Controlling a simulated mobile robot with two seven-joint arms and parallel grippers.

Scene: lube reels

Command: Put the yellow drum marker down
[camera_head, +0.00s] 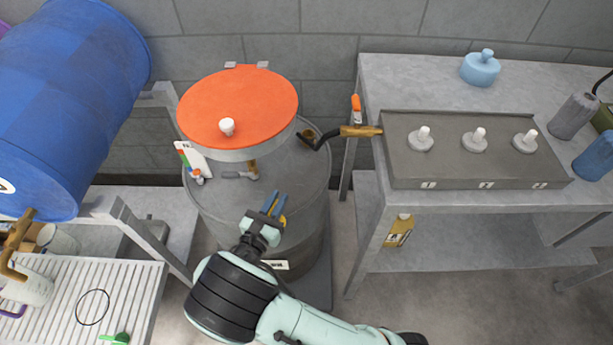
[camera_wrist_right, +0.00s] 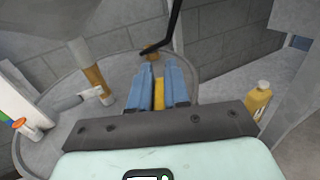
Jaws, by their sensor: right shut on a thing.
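My right gripper (camera_head: 273,205) reaches over the top of a grey drum (camera_head: 300,195). Its blue fingers are shut on the yellow drum marker (camera_head: 283,219), of which only a small piece shows. In the right wrist view the marker (camera_wrist_right: 159,92) sits between the two fingers (camera_wrist_right: 160,85), with the grey drum top behind and below. I cannot tell whether the marker touches the drum top. My left gripper is in no view.
An orange lid (camera_head: 240,105) with a white knob stands over the drum's rear. A brass-ended black hose (camera_head: 345,133) runs near its right. A grey bench (camera_head: 400,85) stands right, and a blue drum (camera_head: 70,100) lies left. A yellow bottle (camera_wrist_right: 258,100) shows right in the wrist view.

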